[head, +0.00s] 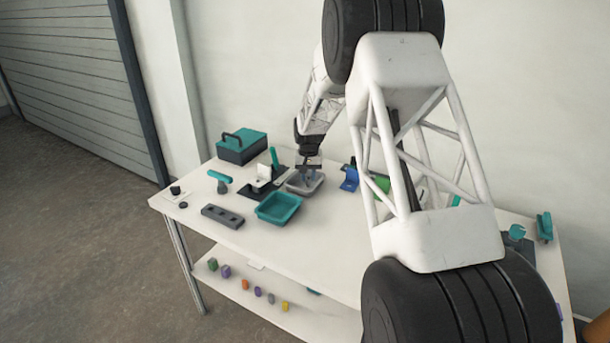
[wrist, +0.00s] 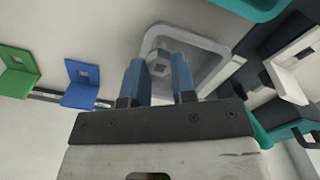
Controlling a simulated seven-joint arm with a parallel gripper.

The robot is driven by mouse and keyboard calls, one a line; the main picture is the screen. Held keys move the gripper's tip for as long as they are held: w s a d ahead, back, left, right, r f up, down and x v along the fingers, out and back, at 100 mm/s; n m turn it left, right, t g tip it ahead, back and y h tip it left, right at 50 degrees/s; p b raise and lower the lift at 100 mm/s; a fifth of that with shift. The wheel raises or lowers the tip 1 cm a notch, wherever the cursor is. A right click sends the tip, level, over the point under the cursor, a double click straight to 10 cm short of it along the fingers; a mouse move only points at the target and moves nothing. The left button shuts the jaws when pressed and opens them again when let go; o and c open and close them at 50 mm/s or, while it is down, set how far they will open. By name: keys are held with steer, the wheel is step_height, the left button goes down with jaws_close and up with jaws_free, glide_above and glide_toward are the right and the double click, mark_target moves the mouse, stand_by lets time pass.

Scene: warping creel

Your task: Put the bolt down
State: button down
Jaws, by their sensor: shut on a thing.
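In the wrist view, my gripper (wrist: 159,68) is shut on a small grey bolt (wrist: 158,62), held between its blue fingertips. Behind the bolt is a grey tray (wrist: 217,46). In the head view, my gripper (head: 309,169) points down over the grey tray (head: 293,188) on the white table (head: 190,204). The bolt is too small to make out clearly there. I cannot tell whether it touches the tray floor.
A teal bin (head: 279,208) stands just in front of the tray. A dark block with holes (head: 222,216) lies to its left, and a teal-lidded toolbox (head: 242,146) is behind. A blue bracket (head: 349,179) stands close to the right. Bare tabletop lies at the front.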

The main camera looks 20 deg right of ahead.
steer(key=shift+w+d+f, duration=0.1)
steer(key=shift+w, duration=1.1)
steer(key=shift+w+d+f, duration=0.15)
steer(key=shift+w, duration=1.05)
steer(key=shift+w+d+f, duration=0.1)
steer(key=shift+w, duration=1.1)
steer(key=shift+f, duration=0.15)
steer(key=shift+f, duration=1.6)
steer(key=shift+f, duration=0.15)
steer(key=c, duration=0.9)
jaws_free()
steer(key=shift+c, duration=0.2)
step_height(320, 180, up, 12)
steer(key=shift+r, duration=0.2)
